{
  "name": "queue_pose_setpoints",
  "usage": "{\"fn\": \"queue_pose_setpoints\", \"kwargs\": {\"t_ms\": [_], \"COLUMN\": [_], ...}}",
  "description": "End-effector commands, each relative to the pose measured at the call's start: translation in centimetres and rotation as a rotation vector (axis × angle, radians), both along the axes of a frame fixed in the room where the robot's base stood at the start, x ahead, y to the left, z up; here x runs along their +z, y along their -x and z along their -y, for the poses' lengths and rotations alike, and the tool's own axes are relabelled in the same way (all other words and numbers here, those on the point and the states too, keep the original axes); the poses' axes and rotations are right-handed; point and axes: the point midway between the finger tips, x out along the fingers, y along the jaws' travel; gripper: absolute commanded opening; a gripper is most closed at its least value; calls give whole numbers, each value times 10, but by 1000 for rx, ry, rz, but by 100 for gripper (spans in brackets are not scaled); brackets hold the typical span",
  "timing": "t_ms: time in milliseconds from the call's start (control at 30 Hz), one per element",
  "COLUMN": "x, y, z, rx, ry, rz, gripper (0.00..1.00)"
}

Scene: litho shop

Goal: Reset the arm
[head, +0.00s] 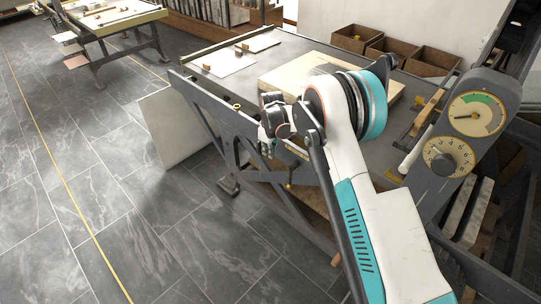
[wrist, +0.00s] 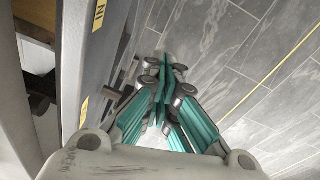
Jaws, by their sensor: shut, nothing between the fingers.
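My arm reaches up from the lower right of the head view and bends over the near edge of the press table. My gripper shows in the wrist view (wrist: 168,85), with its teal fingers closed together and nothing between them. It points down beside the table edge, with the tiled floor beyond it. In the head view the wrist end is a small dark cluster by the table's front rail, and the fingers are hard to make out there.
The grey press table (head: 215,85) carries a pale slab (head: 285,75) and white sheets (head: 223,62). Wooden boxes (head: 356,39) stand behind. A post with two dials (head: 476,114) is right of my arm. The tiled floor (head: 110,170) at left is clear.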

Motion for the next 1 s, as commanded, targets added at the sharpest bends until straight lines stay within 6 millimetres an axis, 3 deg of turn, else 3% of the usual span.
{"fn": "queue_pose_setpoints", "kwargs": {"t_ms": [600,767,1000], "x": [9,50,142], "y": [0,3,23], "z": [3,19,60], "rx": [-9,-62,-196], "ry": [-2,-14,-45], "rz": [4,26,79], "gripper": [0,0,0]}}
